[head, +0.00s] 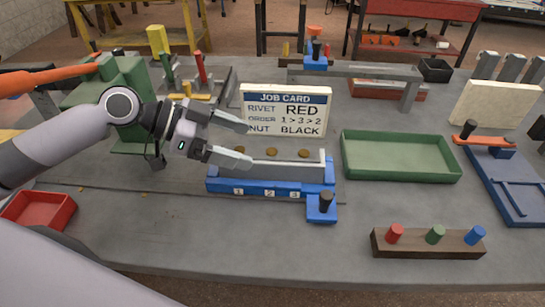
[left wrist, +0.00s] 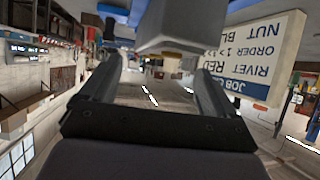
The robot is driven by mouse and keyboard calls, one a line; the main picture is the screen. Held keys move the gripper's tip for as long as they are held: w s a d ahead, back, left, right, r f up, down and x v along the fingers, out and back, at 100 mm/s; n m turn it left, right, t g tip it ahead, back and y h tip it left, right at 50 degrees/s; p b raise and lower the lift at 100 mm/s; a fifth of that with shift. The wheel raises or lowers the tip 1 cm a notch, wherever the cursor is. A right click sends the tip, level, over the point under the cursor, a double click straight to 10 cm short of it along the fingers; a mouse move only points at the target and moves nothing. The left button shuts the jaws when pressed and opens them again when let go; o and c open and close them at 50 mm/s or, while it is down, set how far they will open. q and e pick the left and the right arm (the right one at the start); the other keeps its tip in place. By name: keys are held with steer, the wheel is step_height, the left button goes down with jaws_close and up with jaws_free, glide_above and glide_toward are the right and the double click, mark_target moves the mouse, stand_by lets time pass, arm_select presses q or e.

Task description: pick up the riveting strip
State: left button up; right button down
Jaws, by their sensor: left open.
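The riveting strip appears to be the long grey bar (head: 285,171) with brass round spots, seated in a blue fixture (head: 262,191) numbered 1, 2, 3. My left gripper (head: 249,143) is open, with its fingers spread just above and behind the strip's left end. The lower finger overlaps that left end in the head view, so contact there cannot be told. In the left wrist view the two dark fingers of my left gripper (left wrist: 155,75) stand apart. A grey block (left wrist: 175,32) shows past them; whether it is the strip is unclear. My right gripper is not in view.
A job card (head: 286,110) stands right behind the strip. A green tray (head: 400,178) lies to the right, and a wooden block with coloured pegs (head: 428,246) is in front. A green press (head: 113,85) and a red bin (head: 38,212) are left.

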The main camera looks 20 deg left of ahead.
mark_target(270, 152)
arm_select(q)
steer(key=shift+p+x, duration=0.7)
steer(key=shift+x, duration=1.8)
steer(key=shift+s+d+r, duration=0.1)
steer(key=c, duration=1.5)
